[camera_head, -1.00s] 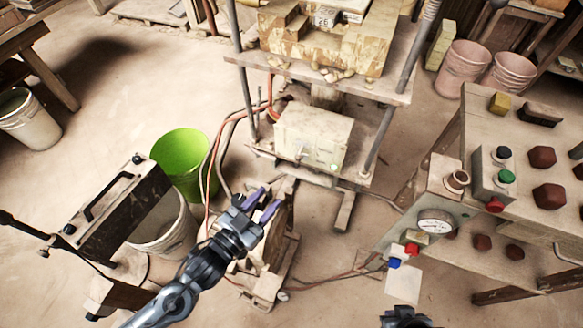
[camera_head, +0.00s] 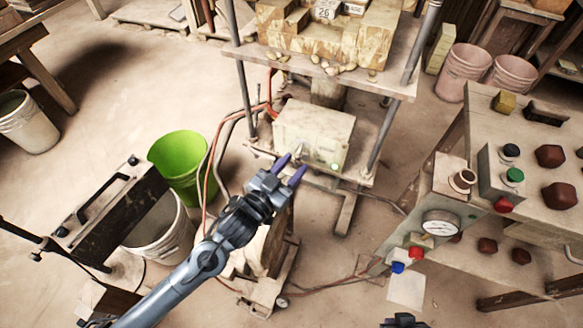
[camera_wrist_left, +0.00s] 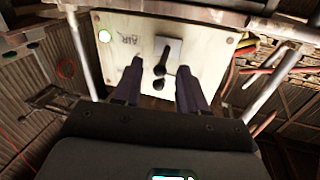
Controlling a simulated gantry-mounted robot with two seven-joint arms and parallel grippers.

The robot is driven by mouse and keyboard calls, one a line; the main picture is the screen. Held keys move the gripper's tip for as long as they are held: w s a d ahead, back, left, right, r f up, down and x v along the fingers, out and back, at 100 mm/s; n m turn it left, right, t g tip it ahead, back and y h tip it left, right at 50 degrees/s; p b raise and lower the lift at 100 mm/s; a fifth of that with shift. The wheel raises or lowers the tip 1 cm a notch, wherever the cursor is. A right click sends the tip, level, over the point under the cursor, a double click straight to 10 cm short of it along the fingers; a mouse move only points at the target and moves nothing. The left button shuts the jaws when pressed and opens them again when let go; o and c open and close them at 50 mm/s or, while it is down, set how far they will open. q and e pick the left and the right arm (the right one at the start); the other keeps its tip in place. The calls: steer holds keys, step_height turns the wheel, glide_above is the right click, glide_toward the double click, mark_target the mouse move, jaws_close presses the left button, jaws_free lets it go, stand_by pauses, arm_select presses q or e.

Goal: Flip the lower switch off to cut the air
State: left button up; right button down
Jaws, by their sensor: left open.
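The pale control box (camera_head: 312,128) sits on the lower shelf of the press. My left gripper (camera_head: 292,166) is open and empty in front of the box. In the left wrist view its fingers (camera_wrist_left: 161,72) stand on either side of the lever, and contact cannot be told. In the head view the fingers partly hide the switch. My right gripper (camera_head: 404,321) barely shows at the bottom edge.
The press uprights (camera_head: 382,133) flank the box, and hoses (camera_head: 212,160) hang at its left. A green bucket (camera_head: 180,165) stands left of my arm. A bench (camera_head: 487,125) with buttons and a gauge (camera_head: 440,224) stands at the right.

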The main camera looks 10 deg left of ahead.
arm_select(q)
jaws_close()
stand_by(0.3)
steer(key=shift+f, duration=0.1)
steer(key=shift+w+d+f+m+t+h+b, duration=0.15)
steer(key=shift+f+m+t+h+b, duration=0.85)
steer(key=shift+b, duration=1.65)
steer(key=shift+w+a+f+m+t+h+b, duration=0.15)
steer(key=shift+f+m+t+h+b, duration=0.45)
steer(key=shift+t+h+b, duration=1.45)
steer(key=shift+w+d+f+m+t+h+b, duration=0.2)
steer(key=shift+f+m+h+b, duration=0.6)
steer(key=shift+b, duration=2.45)
steer(key=shift+a, duration=0.1)
